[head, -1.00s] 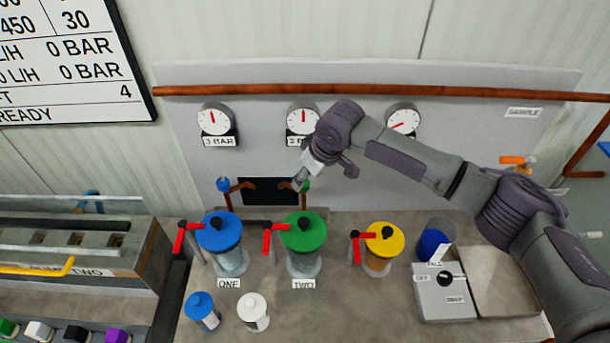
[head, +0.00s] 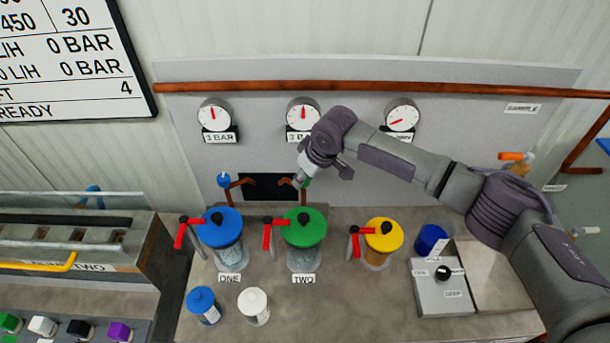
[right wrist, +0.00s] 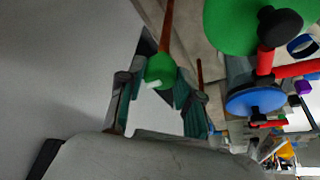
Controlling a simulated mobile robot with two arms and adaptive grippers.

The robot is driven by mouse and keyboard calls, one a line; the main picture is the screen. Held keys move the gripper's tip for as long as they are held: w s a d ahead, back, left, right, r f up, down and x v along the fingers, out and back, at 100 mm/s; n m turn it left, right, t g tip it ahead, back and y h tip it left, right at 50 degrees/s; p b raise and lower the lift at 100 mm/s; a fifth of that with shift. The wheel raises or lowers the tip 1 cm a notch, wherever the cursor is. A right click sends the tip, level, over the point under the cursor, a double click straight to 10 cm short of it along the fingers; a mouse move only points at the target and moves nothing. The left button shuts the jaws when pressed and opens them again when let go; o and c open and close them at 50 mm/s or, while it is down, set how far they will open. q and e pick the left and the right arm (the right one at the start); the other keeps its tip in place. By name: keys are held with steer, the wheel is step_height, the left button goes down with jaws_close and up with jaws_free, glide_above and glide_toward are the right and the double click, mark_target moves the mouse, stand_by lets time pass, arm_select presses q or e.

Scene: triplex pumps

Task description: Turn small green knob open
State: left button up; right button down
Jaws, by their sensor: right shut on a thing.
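The small green knob (head: 307,182) sits on a copper pipe at the right side of the dark wall opening, mostly hidden behind my right gripper (head: 301,178) in the head view. In the right wrist view the knob (right wrist: 160,69) shows as a green round body with a small pale mark, between the two fingers. My right gripper (right wrist: 158,100) is shut on the knob, one finger on each side. My left gripper is in neither view.
A green-lidded canister (head: 304,228) stands just below the knob, with blue-lidded (head: 222,228) and yellow-lidded (head: 384,234) ones beside it. Red-handled levers (head: 267,236) stand next to them. A small blue knob (head: 224,180) is left of the opening. Gauges (head: 303,115) hang above.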

steer(key=shift+s+a+r+m+t+h+p, duration=0.15)
steer(key=shift+m+h+p, duration=0.1)
steer(key=shift+m+p, duration=0.7)
steer(key=shift+w+r+m+t+h+p, duration=0.15)
steer(key=shift+m+h+p, duration=0.1)
steer(key=shift+m+p, duration=0.65)
steer(key=shift+s+f+m+h+p, duration=0.15)
steer(key=shift+m+h+p, duration=0.35)
steer(key=shift+m+p, duration=0.7)
steer(key=shift+a+m+t+h+p, duration=0.1)
steer(key=shift+m+t+h+p, duration=0.3)
steer(key=shift+m, duration=0.55)
steer(key=m+h, duration=0.1)
steer(key=m, duration=0.2)
steer(key=shift+a+f+p, duration=0.1)
steer(key=shift+p, duration=0.2)
steer(key=m+h, duration=0.1)
steer(key=m, duration=0.2)
steer(key=shift+g, duration=0.3)
steer(key=shift+m+h+b, duration=0.45)
steer(key=shift+m+h, duration=0.15)
steer(key=shift+m, duration=0.5)
steer(key=shift+w, duration=0.2)
steer(key=c, duration=0.8)
jaws_free()
